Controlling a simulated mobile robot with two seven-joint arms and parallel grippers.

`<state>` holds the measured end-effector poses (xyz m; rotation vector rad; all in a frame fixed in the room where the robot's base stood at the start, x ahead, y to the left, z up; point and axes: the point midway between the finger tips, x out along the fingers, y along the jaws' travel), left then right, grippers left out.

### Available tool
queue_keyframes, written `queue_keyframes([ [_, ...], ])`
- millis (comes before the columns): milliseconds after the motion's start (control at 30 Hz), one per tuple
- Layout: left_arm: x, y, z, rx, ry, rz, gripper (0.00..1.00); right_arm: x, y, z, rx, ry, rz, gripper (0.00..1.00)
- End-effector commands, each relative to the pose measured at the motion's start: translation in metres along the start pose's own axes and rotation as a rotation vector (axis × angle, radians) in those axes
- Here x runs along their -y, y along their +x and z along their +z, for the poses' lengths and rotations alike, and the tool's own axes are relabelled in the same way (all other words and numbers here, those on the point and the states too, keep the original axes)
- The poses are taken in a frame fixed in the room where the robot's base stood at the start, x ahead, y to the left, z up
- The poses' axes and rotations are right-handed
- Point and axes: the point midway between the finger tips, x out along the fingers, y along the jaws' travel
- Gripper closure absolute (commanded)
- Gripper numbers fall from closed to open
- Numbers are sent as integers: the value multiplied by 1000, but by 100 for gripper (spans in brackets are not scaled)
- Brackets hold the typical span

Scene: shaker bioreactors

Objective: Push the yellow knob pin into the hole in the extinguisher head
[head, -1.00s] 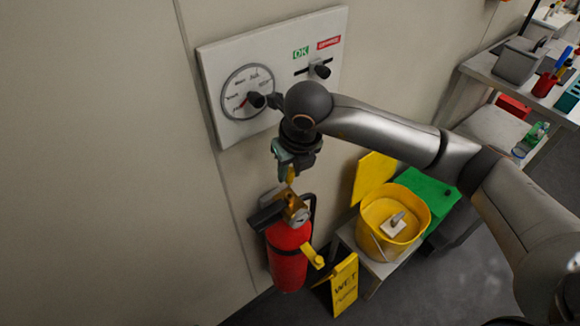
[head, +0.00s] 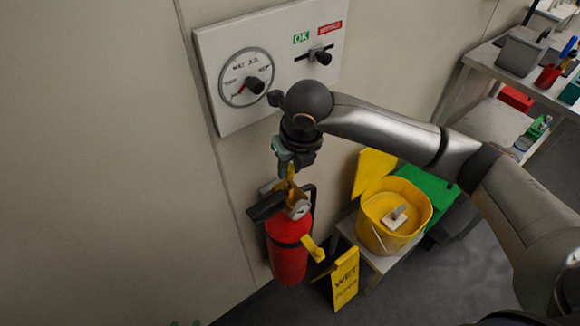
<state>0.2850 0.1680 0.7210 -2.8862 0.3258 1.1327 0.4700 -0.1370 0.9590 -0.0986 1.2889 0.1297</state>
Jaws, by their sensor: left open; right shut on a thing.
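The red fire extinguisher (head: 287,262) stands upright against the wall below the dial panel. Its metal head (head: 298,208) has a black handle (head: 267,207) sticking out to the left. My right gripper (head: 291,172) is just above the head, pointing down. It is shut on the yellow knob pin (head: 291,176), of which only a small part shows. The pin's lower end is at the top of the head; I cannot tell whether it is in the hole, which is hidden.
A white wall panel (head: 223,110) with a dial and a black lever is behind my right arm. A yellow bucket (head: 402,235) on a low stand and a yellow wet-floor sign (head: 345,279) are right of the extinguisher. A cluttered bench (head: 490,70) is at top right.

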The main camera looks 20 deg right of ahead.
Motion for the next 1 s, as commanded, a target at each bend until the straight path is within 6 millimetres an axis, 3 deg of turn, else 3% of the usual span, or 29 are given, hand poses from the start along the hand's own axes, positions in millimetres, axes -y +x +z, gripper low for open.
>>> queue_keyframes([
  [1000,1,7,6,-3,0,0,50,0,8,-2,0,0,0,100],
])
